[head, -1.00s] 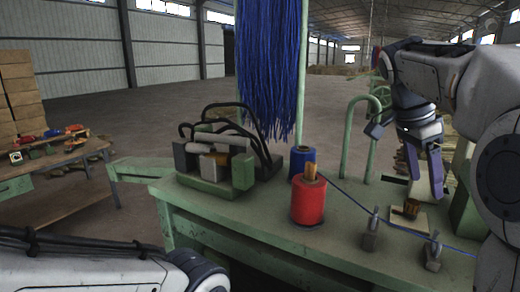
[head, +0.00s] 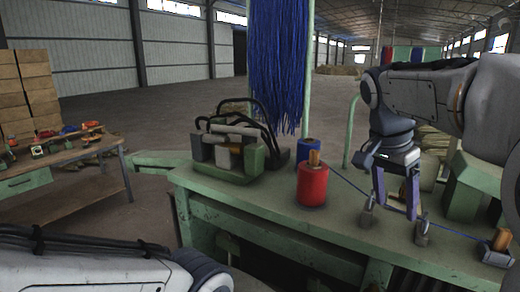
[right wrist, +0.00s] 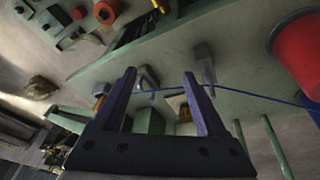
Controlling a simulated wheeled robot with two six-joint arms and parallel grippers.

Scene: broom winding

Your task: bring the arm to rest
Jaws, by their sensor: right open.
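My right gripper (head: 397,207) is open and empty, its two purple fingers pointing down over the right part of the green bench. Two small grey metal guides (head: 366,216) (head: 421,231) stand by the fingertips in the head view. A blue strand (head: 345,183) runs past them; I cannot tell whether the fingers touch it. My left arm shows only as a white link at the lower left; its gripper is out of view.
On the green bench (head: 270,207) stand a red spool (head: 312,187), a blue spool (head: 306,149) and a grey-green machine (head: 226,155). A grey block with a wooden top (head: 497,251) sits at the right. Blue fibres (head: 278,70) hang behind. A wooden table (head: 75,155) stands left.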

